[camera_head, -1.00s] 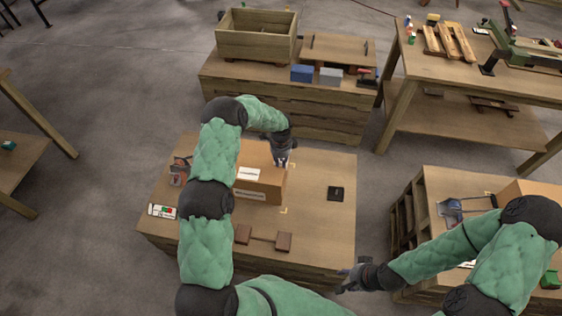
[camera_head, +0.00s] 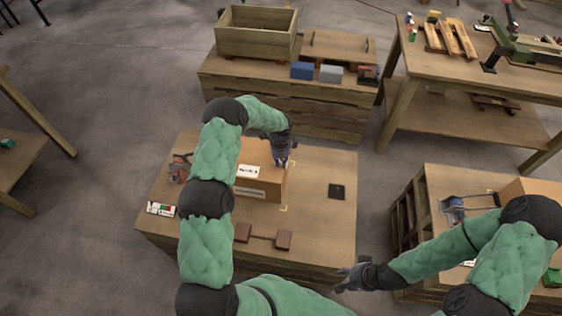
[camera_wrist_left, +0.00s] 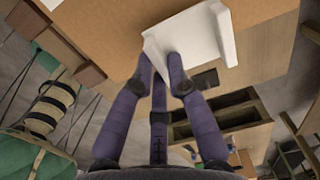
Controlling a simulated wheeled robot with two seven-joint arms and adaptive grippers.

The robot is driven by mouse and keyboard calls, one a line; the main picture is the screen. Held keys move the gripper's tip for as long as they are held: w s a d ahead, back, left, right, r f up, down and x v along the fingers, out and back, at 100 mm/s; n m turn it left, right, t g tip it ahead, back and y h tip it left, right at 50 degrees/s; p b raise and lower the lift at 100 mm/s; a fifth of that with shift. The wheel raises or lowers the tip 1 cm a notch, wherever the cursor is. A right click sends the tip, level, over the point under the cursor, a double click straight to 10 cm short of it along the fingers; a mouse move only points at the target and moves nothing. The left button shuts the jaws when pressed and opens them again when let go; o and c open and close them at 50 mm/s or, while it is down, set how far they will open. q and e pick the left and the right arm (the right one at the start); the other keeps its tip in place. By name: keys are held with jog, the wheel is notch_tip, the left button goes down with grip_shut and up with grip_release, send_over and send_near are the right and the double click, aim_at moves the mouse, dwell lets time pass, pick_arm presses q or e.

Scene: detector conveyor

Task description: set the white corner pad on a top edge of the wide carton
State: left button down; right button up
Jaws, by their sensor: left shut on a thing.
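The wide carton (camera_head: 272,187) is brown with white labels and stands on the near wooden table, partly hidden by my left arm. My left gripper (camera_head: 284,162) is at the carton's right end, near its top edge. In the left wrist view, the gripper (camera_wrist_left: 165,62) is shut on the white corner pad (camera_wrist_left: 205,35), an L-shaped piece. The pad lies at the edge of the brown carton face (camera_wrist_left: 110,25); I cannot tell if it is seated there. In the head view the pad is mostly hidden. My right gripper (camera_head: 345,279) looks open and empty, right of the table's front.
A black flat item (camera_head: 336,192) lies right of the carton. A wooden crate (camera_head: 255,45) stands on the back bench. The table's right side is mostly clear.

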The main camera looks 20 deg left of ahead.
pick_arm(q)
jog(key=shift+f+b, duration=0.5)
jog(key=shift+f, duration=0.2)
jog(key=c, duration=1.1)
grip_release()
jog(key=shift+c, duration=0.2)
notch_tip(320, 180, up, 12)
